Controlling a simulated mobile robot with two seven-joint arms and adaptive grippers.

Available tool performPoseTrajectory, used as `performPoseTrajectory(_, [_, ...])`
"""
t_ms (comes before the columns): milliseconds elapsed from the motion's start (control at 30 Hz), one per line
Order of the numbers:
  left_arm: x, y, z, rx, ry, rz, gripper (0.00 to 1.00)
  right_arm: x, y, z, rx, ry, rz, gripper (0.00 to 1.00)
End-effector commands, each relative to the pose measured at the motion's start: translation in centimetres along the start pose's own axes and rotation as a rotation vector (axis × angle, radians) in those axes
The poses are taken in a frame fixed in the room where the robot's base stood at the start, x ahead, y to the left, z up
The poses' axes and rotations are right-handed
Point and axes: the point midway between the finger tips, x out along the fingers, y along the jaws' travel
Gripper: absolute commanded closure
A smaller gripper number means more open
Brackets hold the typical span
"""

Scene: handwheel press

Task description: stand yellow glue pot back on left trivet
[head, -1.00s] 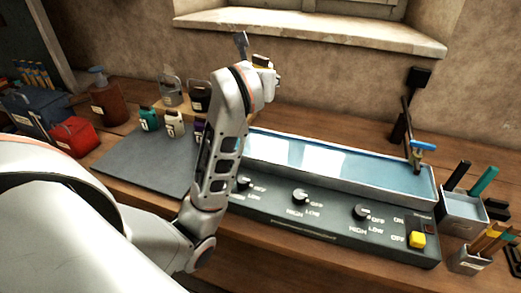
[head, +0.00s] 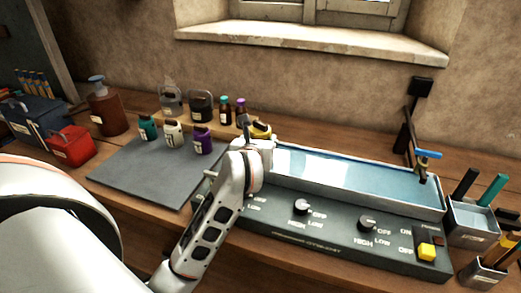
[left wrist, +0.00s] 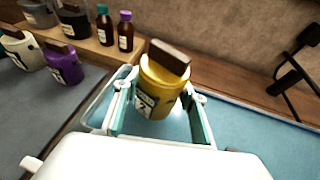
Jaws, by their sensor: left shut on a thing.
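The yellow glue pot (head: 261,131) is held in my left gripper (head: 258,146) at the left end of the water bath (head: 350,175). In the left wrist view, the pot (left wrist: 160,84) has a dark brown handle and a white label, and stands roughly upright. The gripper's fingers (left wrist: 158,105) are shut on its two sides. Water shows around and below the pot; its base is hidden, and I cannot tell whether it touches anything. I cannot make out the left trivet; my arm and gripper cover that end. My right gripper is not in view.
Teal, cream and purple pots (head: 203,140) stand on the grey mat (head: 150,178). Dark containers and small bottles (head: 225,108) stand on a shelf behind. A blue-handled tap (head: 428,155) is at the bath's right end. The knobbed front panel (head: 330,230) lies before the bath.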

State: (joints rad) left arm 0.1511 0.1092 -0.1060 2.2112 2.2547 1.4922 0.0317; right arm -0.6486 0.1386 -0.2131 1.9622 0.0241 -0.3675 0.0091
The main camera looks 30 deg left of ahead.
Motion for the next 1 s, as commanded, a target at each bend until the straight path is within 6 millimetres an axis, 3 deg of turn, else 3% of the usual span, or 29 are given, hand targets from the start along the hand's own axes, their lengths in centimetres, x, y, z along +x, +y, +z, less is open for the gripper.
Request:
performPoseTrajectory(33, [0.3, 0.0, -1.1, 0.002, 0.003, 0.001, 0.92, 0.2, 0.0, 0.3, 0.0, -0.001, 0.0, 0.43])
performPoseTrajectory(200, [0.9, 0.0, -2.6, 0.002, 0.0, 0.001, 0.92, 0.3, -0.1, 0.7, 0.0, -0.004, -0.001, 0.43])
performPoseTrajectory(633, [1.1, 0.0, -3.1, 0.0, -0.002, 0.0, 0.92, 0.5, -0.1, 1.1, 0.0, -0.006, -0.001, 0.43])
performPoseTrajectory(667, [1.1, 0.0, -3.1, 0.0, 0.002, 0.0, 0.51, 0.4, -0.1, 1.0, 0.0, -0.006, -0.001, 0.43])
performPoseTrajectory(700, [1.1, 0.0, -3.1, 0.0, 0.002, 0.0, 0.42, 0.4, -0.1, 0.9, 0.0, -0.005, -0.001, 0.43])
performPoseTrajectory(1000, [1.1, 0.0, -3.0, 0.0, 0.002, 0.0, 0.42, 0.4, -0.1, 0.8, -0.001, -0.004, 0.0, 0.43])
